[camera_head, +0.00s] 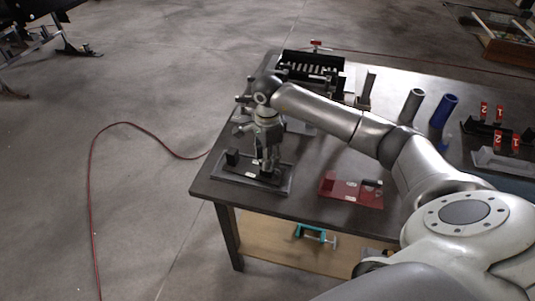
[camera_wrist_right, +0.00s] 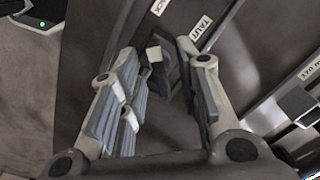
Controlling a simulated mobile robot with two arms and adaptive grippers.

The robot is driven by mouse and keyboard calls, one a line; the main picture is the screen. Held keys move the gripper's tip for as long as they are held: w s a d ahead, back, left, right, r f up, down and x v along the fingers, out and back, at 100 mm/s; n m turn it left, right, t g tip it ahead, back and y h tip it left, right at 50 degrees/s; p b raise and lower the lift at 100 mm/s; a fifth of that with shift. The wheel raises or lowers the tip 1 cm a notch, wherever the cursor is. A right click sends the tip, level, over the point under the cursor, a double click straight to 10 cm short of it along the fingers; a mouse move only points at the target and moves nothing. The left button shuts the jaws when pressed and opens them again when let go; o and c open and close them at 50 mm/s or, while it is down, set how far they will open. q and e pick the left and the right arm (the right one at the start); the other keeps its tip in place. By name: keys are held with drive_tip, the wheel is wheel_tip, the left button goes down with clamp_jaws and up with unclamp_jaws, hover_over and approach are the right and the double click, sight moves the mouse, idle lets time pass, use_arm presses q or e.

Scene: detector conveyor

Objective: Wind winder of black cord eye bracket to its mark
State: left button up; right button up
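The black cord eye bracket (camera_head: 227,177) is a dark plate with a small black block at its left end, near the table's front left corner. My right gripper (camera_head: 266,172) points down over its right part and hides much of it. In the right wrist view, a small dark winder knob with a pale face (camera_wrist_right: 157,58) stands between the fingertips of my right gripper (camera_wrist_right: 160,60). The fingers are apart, with a gap visible on each side. A white label reading TAUT (camera_wrist_right: 202,27) lies beside it; another label is cut off. The cord cannot be made out. My left gripper is out of view.
A red bracket (camera_head: 345,197) lies right of the black one on the dark table (camera_head: 315,160). A black rack (camera_head: 310,66), grey and blue cylinders (camera_head: 443,111) and red numbered tags (camera_head: 500,142) stand farther back. A teal clamp (camera_head: 315,234) lies on the lower shelf.

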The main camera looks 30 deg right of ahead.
clamp_jaws()
drive_tip(key=shift+m, duration=0.3)
drive_tip(key=m+b, duration=0.2)
drive_tip(key=m, duration=0.1)
drive_tip(key=shift+f, duration=0.1)
drive_tip(key=m+b, duration=0.1)
drive_tip(key=m, duration=0.3)
drive_tip(key=shift+m, duration=0.7)
idle(0.3)
unclamp_jaws()
